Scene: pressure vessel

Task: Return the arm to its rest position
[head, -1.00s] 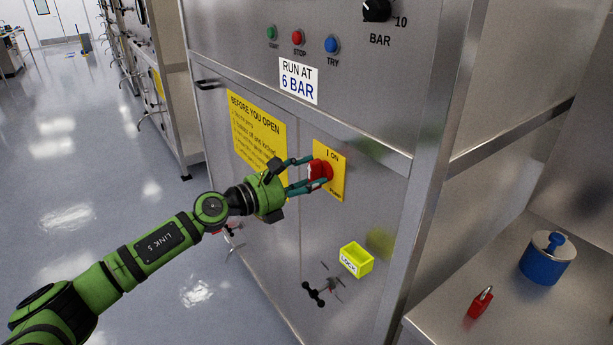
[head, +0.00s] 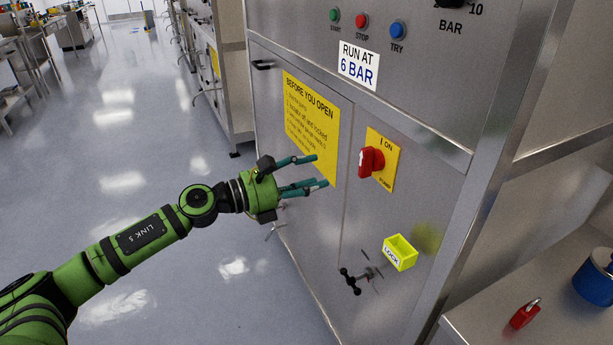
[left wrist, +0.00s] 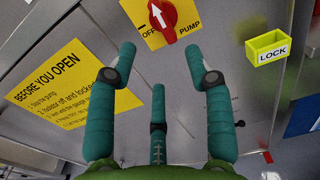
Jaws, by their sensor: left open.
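My left arm (head: 142,237) reaches in from the left in the head view. My left gripper (head: 320,171) is open and empty, its teal fingers apart in front of the yellow notice (head: 310,128). It is clear of the red pump switch (head: 371,162), which sits on a yellow plate to its right. The white arrow on the switch points up in the head view. In the left wrist view, the switch (left wrist: 161,16) is beyond the open fingers (left wrist: 159,62), with OFF and PUMP lettered beside it. The right gripper does not show.
The steel cabinet (head: 420,125) stands close to the fingers. A yellow LOCK box (head: 400,253) and a black-handled valve (head: 352,281) are on its front. A red padlock (head: 525,313) and blue pot (head: 596,278) are on the right bench. Floor (head: 150,130) at left is open.

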